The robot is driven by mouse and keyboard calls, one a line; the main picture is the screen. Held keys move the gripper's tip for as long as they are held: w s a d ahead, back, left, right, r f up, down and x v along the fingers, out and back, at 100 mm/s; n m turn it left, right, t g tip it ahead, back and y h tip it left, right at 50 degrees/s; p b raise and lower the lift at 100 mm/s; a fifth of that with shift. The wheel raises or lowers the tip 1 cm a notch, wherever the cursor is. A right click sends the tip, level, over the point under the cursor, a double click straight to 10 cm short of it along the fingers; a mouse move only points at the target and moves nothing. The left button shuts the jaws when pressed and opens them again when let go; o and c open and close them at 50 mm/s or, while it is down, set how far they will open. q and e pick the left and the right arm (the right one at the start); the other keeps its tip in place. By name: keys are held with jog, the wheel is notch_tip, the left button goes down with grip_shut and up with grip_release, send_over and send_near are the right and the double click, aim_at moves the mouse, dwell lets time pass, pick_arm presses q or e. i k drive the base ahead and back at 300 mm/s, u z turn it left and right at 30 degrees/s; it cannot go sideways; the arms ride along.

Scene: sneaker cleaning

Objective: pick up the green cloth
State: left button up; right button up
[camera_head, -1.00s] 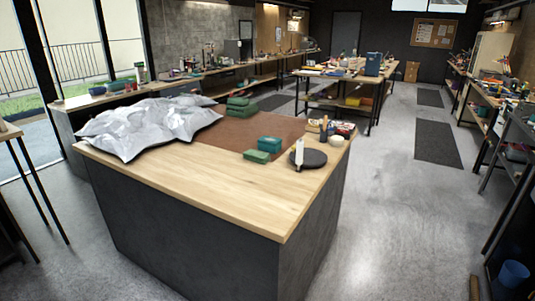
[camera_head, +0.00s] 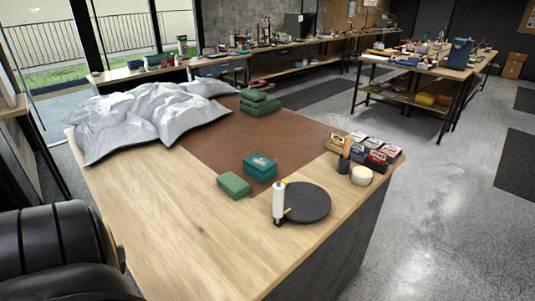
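Green folded cloths (camera_head: 260,103) lie in a small stack at the back of the brown mat (camera_head: 215,140) on the wooden worktable (camera_head: 150,215). A smaller green folded piece or block (camera_head: 234,184) lies at the mat's front edge; I cannot tell if it is cloth. A teal box (camera_head: 260,167) stands just behind it. A black rounded part of my own arm shows at the lower left. Neither of my grippers is in view.
A crumpled silvery sheet (camera_head: 150,115) covers the table's back left. A white bottle (camera_head: 278,201) stands beside a black disc (camera_head: 306,202). A tray of small boxes (camera_head: 372,150) and a round white jar (camera_head: 361,175) sit at the right edge. The front wooden surface is clear.

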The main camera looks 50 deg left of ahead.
aim_at(236, 187)
jog(key=i, duration=1.65)
jog(key=u, duration=3.05)
